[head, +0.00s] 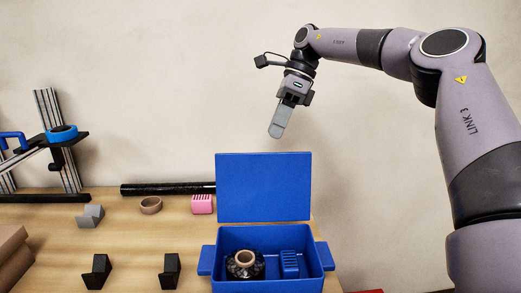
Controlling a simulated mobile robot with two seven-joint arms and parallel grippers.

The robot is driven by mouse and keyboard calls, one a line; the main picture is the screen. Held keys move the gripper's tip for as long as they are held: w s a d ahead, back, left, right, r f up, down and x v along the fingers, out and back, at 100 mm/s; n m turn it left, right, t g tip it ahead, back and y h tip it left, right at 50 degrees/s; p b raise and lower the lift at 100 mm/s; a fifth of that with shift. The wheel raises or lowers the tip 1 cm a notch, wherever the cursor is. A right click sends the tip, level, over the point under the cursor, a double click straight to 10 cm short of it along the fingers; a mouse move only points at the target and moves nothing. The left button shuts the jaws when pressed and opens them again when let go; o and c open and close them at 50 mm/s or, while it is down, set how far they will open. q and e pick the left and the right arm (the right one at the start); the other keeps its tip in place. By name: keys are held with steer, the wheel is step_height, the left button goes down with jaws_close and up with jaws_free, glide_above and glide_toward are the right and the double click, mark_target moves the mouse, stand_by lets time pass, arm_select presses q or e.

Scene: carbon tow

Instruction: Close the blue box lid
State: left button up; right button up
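The blue box (268,237) stands at the table's right side with its lid (264,188) raised upright at the back. Inside the box lie a black spool with a tan core (244,260) and a blue ribbed piece (289,263). My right gripper (279,125) hangs in the air above the lid, pointing down, apart from it. Its fingers are seen side-on, so I cannot tell whether they are open or shut. My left gripper does not show.
A black rod (168,188), a tan ring (151,205) and a pink block (202,204) lie left of the lid. Two black brackets (170,271) and a grey block (90,216) stand further left.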

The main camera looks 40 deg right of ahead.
mark_target(263, 185)
steer(key=shift+x, duration=3.2)
steer(key=shift+s, duration=0.1)
